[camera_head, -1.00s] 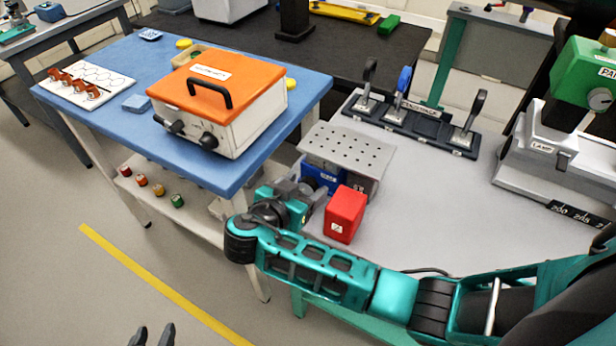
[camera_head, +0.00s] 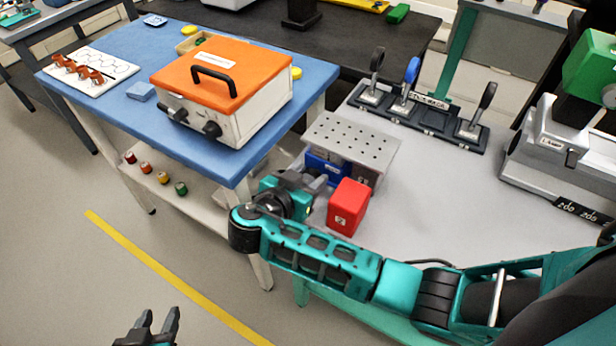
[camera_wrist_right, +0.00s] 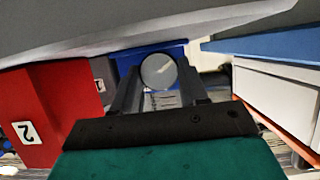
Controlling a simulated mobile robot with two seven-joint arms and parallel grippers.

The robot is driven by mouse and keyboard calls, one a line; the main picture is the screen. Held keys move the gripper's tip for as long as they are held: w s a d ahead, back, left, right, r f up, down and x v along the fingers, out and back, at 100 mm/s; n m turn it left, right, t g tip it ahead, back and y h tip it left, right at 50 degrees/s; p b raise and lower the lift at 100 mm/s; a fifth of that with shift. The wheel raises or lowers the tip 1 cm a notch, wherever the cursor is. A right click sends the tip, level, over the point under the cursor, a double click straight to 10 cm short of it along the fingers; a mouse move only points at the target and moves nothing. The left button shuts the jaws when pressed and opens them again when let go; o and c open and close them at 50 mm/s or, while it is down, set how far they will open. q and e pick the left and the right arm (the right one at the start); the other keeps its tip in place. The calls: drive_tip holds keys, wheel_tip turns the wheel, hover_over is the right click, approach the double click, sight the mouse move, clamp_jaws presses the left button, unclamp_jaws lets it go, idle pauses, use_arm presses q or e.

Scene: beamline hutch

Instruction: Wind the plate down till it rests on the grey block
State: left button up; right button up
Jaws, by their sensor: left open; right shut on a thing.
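The perforated grey plate (camera_head: 350,138) is level at the near-left end of the grey bench. A grey block face (camera_head: 367,175) shows under its right part; I cannot tell whether plate and block touch. In the right wrist view the plate's underside (camera_wrist_right: 130,35) spans the top. My right gripper (camera_head: 316,183) is beside the plate's near-left side. The right wrist view shows its fingers shut on a round knob (camera_wrist_right: 158,72) with a pale mark. My left gripper (camera_head: 158,322) is open and empty over the floor, low in the head view.
A blue block (camera_head: 326,168) is under the plate's left part. A red block (camera_head: 348,206) stands close in front, beside my right gripper. A blue table (camera_head: 240,160) with an orange-lidded box (camera_head: 222,85) is to the left. Toggle clamps (camera_head: 415,105) stand behind the plate.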

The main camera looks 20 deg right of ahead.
drive_tip(key=shift+c, duration=1.1)
drive_tip(key=shift+w+a+n+g+h, duration=0.15)
drive_tip(key=shift+n+g+h, duration=0.6)
drive_tip(key=shift+n, duration=0.65)
drive_tip(key=o, duration=1)
drive_tip(key=shift+o, duration=0.2)
